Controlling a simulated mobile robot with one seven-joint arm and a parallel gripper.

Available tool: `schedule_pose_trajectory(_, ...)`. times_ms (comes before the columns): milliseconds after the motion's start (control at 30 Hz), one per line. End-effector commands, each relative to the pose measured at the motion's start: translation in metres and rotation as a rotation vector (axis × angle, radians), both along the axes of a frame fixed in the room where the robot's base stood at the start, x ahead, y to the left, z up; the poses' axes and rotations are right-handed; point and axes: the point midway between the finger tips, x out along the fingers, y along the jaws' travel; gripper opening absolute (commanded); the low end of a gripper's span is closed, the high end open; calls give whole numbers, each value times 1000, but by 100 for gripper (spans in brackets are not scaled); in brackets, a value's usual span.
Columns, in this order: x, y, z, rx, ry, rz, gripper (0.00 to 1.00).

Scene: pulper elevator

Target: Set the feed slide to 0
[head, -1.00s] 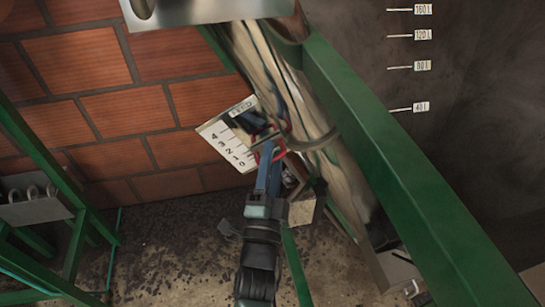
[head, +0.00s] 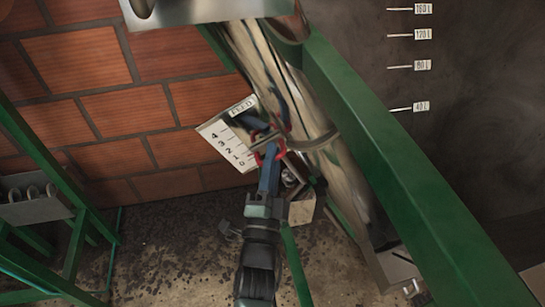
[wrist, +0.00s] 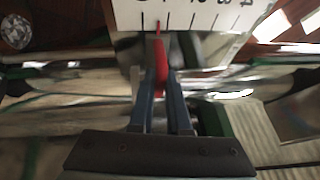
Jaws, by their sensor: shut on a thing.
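The feed scale plate (head: 222,140) is a white, tilted plate with marks from 0 to 4, beside the pipe in the head view. The fingers (wrist: 161,112) hide part of the slide in the wrist view.
A pale chute pipe (head: 285,90) runs diagonally behind the slide. A thick green beam (head: 400,165) crosses on the right, and a green frame (head: 75,255) stands at the left. A brick wall (head: 100,110) lies behind; the dark floor (head: 170,250) is open below.

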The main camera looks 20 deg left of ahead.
Motion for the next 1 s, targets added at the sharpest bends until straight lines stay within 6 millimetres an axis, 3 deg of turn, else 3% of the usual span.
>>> schedule_pose_trajectory(767, 0, 0, 1, 0, -3, 1, 0)
schedule_pose_trajectory(1000, 0, 0, -18, 0, -1, 0, 0)
